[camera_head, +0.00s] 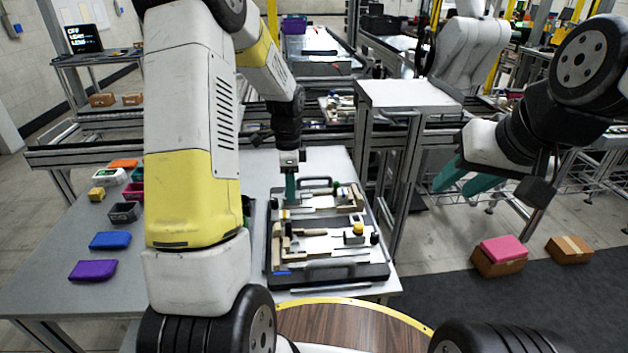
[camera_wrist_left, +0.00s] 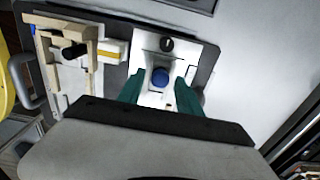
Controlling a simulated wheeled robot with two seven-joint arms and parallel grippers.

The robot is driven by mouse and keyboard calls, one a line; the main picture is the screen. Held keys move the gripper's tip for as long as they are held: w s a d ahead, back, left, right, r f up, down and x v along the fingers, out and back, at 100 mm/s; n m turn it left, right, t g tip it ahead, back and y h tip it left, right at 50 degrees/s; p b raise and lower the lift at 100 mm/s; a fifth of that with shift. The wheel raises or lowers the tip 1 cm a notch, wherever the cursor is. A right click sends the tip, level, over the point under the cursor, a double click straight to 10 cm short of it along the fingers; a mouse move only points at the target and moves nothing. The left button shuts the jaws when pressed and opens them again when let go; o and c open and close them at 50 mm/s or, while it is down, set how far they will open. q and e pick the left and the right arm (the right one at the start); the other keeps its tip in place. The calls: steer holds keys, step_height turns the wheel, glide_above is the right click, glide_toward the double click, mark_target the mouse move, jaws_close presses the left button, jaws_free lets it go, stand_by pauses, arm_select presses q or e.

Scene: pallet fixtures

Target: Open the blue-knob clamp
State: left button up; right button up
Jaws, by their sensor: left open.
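The blue knob (camera_wrist_left: 160,77) shows in the left wrist view on a white plate (camera_wrist_left: 150,45) of the fixture. My left gripper's teal fingers (camera_wrist_left: 160,92) are open, one on each side of the knob; I cannot tell whether they touch it. In the head view my left gripper (camera_head: 291,200) points down over the far left part of the pallet (camera_head: 275,262), and the knob cannot be made out there. My right gripper (camera_head: 454,188) is open and empty, away to the right of the table.
A beige clamp with a black knob (camera_wrist_left: 75,50) stands left of the blue knob in the wrist view. The pallet also carries a yellow knob (camera_head: 358,228). Coloured bins and boxes, including a purple box (camera_head: 93,270), lie on the table's left side.

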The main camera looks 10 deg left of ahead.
arm_select(q)
steer(key=shift+r, duration=3)
